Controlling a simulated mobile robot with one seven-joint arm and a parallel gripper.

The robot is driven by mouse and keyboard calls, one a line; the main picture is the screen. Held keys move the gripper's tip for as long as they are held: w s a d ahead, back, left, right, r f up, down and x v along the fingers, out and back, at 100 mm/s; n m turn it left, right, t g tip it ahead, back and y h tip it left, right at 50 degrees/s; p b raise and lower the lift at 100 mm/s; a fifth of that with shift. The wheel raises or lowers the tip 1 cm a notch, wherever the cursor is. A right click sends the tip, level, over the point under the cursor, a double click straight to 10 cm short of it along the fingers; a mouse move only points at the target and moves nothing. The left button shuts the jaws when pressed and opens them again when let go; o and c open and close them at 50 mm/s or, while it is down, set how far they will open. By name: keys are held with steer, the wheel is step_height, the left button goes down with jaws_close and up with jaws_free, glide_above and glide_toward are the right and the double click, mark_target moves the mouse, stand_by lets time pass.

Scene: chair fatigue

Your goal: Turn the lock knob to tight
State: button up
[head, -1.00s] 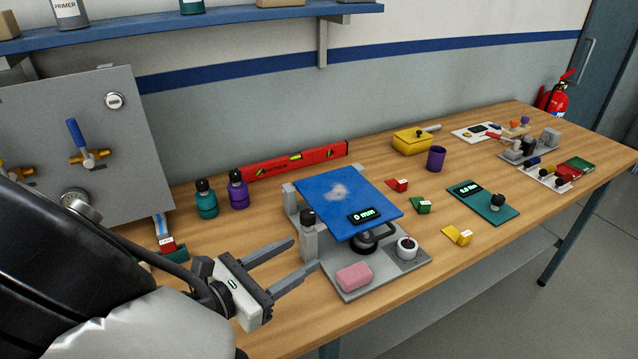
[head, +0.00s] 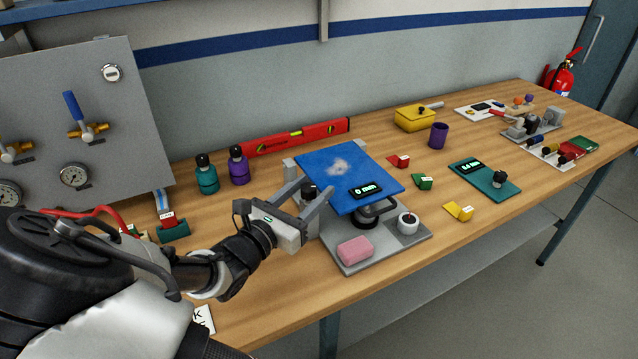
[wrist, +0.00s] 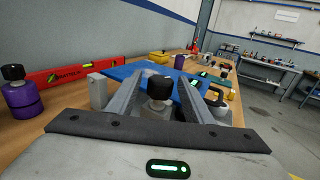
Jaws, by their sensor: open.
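A test rig on the bench has a grey base (head: 376,258), a tilted blue plate (head: 350,170) and a small display reading 0 mm (head: 366,190). A black knob (head: 309,192) tops a grey post at the rig's left side. It also shows in the wrist view (wrist: 160,83). My gripper (head: 318,187) is open, its fingers on either side of this knob; I cannot tell whether they touch it. A white round dial with a dark top (head: 408,222) sits at the base's right corner. I see no readable tight mark.
A pink block (head: 355,249) lies on the base's front. Teal (head: 206,176) and purple (head: 238,166) bottles and a red level (head: 295,138) stand behind. Red (head: 399,161), green (head: 422,181) and yellow (head: 459,211) tags lie to the right. The front right bench is clear.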

steer(key=shift+x, duration=1.7)
steer(key=c, duration=1.1)
steer(key=shift+o, duration=0.2)
